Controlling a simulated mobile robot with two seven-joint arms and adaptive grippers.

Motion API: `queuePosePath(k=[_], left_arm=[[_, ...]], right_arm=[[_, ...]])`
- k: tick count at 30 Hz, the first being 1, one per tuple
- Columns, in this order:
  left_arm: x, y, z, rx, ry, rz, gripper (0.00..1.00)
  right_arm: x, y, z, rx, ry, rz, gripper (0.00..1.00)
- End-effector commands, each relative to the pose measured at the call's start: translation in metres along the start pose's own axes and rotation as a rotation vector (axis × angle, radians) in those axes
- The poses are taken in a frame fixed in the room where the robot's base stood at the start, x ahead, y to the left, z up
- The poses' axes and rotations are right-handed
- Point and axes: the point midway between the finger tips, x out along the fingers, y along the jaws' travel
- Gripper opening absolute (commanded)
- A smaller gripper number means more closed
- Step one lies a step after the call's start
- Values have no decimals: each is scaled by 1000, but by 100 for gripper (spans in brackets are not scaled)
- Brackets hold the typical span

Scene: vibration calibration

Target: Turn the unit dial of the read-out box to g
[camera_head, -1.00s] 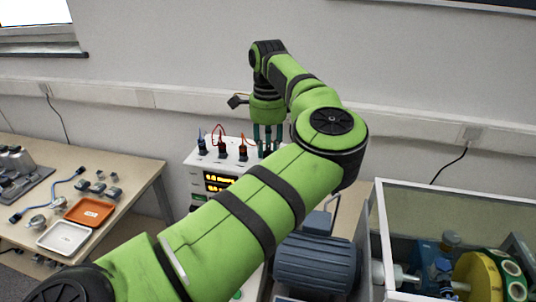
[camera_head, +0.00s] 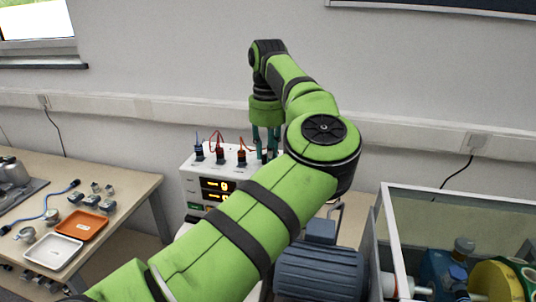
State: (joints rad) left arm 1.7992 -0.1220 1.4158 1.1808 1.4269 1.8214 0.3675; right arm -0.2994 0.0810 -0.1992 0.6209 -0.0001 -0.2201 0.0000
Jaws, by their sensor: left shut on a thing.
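The white read-out box (camera_head: 191,179) stands at the back, beyond my left arm, with lit yellow displays (camera_head: 215,184) on its front. My green left arm also covers the lower right of the box. My right gripper is out of view.
A wooden table at left holds an orange tray (camera_head: 82,226), a white tray (camera_head: 54,250), a blue cable (camera_head: 45,212) and small parts. A blue-grey motor (camera_head: 318,270) stands right of my arm. A framed clear enclosure (camera_head: 459,201) with machinery is at right.

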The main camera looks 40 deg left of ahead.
Motion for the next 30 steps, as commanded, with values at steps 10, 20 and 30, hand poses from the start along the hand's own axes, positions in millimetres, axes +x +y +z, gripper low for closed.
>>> queuePosePath(k=[10,20,30], left_arm=[[4,1,-2,96,10,10,0],[4,1,-2,103,11,10,0],[2,1,-1,101,6,6,52]], right_arm=[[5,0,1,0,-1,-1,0],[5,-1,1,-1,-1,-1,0],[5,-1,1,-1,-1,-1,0]])
